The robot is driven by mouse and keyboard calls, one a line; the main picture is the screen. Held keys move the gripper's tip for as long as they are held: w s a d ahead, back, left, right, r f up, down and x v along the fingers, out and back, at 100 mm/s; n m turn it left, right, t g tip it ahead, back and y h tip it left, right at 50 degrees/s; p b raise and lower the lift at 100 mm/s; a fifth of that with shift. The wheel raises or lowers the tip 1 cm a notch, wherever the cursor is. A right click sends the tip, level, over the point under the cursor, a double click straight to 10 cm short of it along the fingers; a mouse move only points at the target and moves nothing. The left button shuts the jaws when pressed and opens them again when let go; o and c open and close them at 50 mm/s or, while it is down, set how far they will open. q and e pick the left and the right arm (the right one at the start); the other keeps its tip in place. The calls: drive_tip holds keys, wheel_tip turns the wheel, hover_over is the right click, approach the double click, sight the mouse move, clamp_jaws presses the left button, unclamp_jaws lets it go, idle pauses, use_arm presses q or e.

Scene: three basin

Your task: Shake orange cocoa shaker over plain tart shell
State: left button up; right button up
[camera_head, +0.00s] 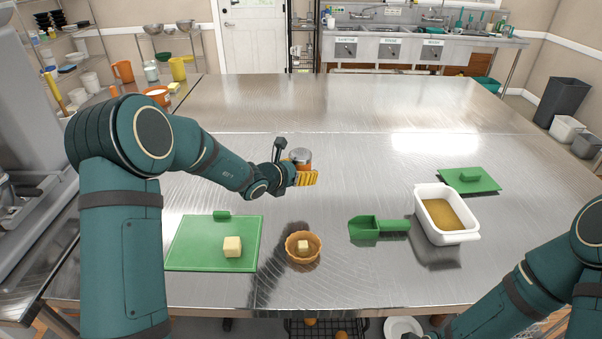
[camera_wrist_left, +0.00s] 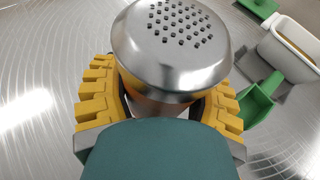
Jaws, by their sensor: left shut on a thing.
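My left gripper (camera_head: 304,178) is shut on the orange cocoa shaker (camera_head: 301,156), holding it above the steel table. In the left wrist view the shaker's silver perforated lid (camera_wrist_left: 172,50) sits between the yellow fingers, and its lower body is mostly hidden. In the head view the shaker looks upright. A tart shell (camera_head: 303,258) with a pale cube (camera_head: 303,246) in it stands on the table nearer to me than the gripper. Part of my right arm shows at the lower right; its gripper is out of view.
A green cutting board (camera_head: 190,245) with another pale cube (camera_head: 232,246) lies left of the tart. A green scoop (camera_head: 378,227), a white tub (camera_head: 432,195) of brown contents and its green lid (camera_head: 469,180) are at right. The table's far half is clear.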

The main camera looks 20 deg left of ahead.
use_arm(q)
drive_tip(key=c, duration=0.6)
drive_tip(key=shift+o, duration=0.2)
drive_tip(key=s+d+f+b, duration=0.1)
drive_tip(key=s+d+b, duration=0.2)
drive_tip(key=s, duration=0.3)
drive_tip(key=s+d+f+b, duration=0.2)
drive_tip(key=s+d+b, duration=0.1)
drive_tip(key=s+d, duration=0.2)
drive_tip(key=s+d+f+b, duration=0.2)
drive_tip(key=s+d+b, duration=0.1)
drive_tip(key=s, duration=0.4)
drive_tip(key=shift+s+d+f+b, duration=0.15)
drive_tip(key=shift+d+f+b, duration=0.15)
drive_tip(key=shift+d, duration=0.25)
drive_tip(key=shift+s, duration=0.5)
